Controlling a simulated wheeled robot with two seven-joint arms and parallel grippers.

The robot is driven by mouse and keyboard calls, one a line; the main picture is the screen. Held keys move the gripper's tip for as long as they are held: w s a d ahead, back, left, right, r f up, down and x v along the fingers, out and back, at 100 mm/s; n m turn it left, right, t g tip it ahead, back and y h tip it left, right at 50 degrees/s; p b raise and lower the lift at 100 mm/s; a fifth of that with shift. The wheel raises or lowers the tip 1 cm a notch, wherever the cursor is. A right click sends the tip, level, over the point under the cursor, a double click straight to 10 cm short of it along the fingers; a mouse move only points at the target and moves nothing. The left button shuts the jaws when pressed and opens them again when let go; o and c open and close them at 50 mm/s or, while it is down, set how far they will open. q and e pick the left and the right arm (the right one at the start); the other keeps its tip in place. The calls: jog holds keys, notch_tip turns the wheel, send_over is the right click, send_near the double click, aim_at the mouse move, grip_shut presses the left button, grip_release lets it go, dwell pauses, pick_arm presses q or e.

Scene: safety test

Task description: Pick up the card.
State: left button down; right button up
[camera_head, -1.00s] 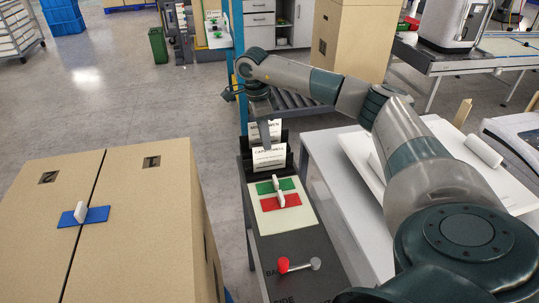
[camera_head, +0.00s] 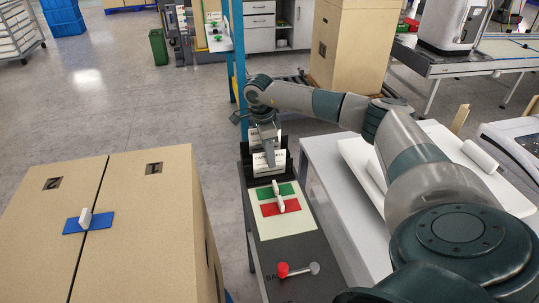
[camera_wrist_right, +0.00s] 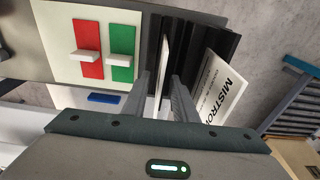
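Two white printed cards stand in a black holder at the far end of the dark bench. In the right wrist view, the front card (camera_wrist_right: 164,50) shows nearly edge-on, between the two spread fingers of my right gripper (camera_wrist_right: 159,78). A gap shows beside the card, so the fingers look open around it. My left gripper is not in view.
A cream panel (camera_head: 289,225) with green and red plates and white handles lies just in front of the holder. A red-knobbed lever (camera_head: 283,269) is nearer. Cardboard boxes (camera_head: 140,240) stand left, and a white table (camera_head: 325,190) stands right.

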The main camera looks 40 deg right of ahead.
dwell(0.3)
grip_shut()
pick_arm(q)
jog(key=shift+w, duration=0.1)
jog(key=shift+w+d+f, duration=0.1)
pick_arm(e)
jog(key=shift+r, duration=0.15)
